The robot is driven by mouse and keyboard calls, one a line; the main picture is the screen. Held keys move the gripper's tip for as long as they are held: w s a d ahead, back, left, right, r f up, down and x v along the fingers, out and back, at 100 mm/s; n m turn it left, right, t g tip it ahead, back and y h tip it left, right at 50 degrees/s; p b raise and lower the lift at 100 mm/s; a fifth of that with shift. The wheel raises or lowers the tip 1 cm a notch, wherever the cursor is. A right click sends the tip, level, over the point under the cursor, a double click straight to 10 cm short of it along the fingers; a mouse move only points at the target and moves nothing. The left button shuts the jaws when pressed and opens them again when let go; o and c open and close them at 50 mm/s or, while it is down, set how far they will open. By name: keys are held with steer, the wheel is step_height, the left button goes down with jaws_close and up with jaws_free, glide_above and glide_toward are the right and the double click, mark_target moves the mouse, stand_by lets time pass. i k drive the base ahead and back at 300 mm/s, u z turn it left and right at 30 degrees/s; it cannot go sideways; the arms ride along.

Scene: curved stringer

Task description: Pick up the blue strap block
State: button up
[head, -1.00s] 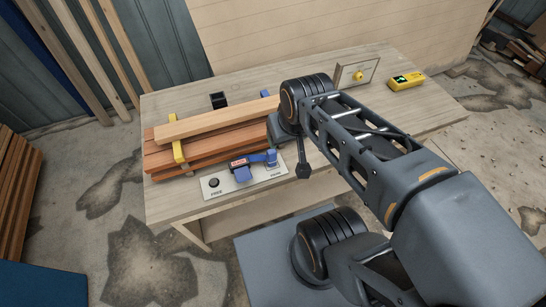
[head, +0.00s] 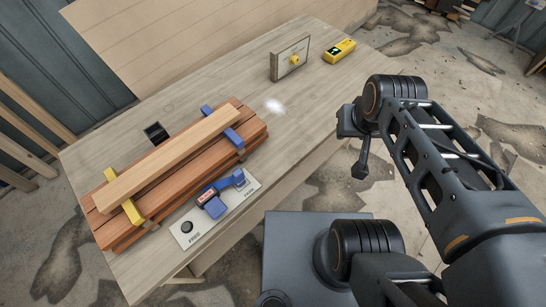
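A blue strap piece (head: 222,125) lies across the right part of a stack of wood boards (head: 175,180), matching a yellow strap piece (head: 125,199) at the stack's left end. Another blue part (head: 214,207) with a red-and-white label sits on a white panel (head: 187,242) in front of the stack. I cannot tell for sure which blue part is the strap block. The end of my arm, with my gripper (head: 360,167), hangs right of the table's front edge, well apart from both blue parts. Its fingers are not clear, and I see nothing held.
A yellow device (head: 340,50) lies at the far right. A small black holder (head: 156,133) stands behind the stack. The panel has a black knob (head: 187,227).

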mark_target(238, 175)
steer(key=z, duration=1.3)
steer(key=k, duration=1.05)
steer(key=u, duration=2)
